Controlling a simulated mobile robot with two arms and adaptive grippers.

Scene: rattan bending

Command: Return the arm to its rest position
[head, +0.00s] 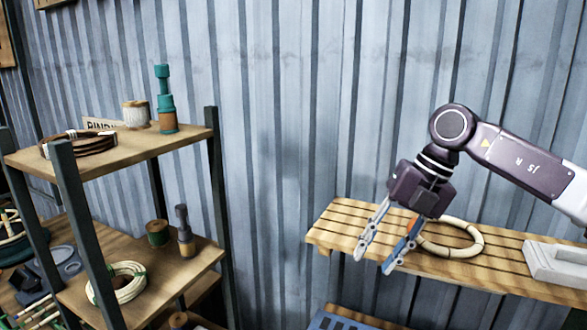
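My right arm comes in from the right, and its dark gripper (373,264) hangs with the fingers pointing down and to the left. The two fingers are spread apart with nothing visible between them. The gripper shows in front of the slatted wooden shelf (335,225). A pale rattan ring (470,240) lies on that shelf, partly hidden behind the right-hand finger. I cannot tell how far the gripper is from the ring. My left gripper is out of view.
A grey-white block (556,262) sits at the slatted shelf's right. At left, a dark-posted rack (190,138) holds brown coils (78,145), a teal-handled tool (164,100), a twine spool (136,114) and a pale coil (117,284). Corrugated metal wall (290,100) stands behind.

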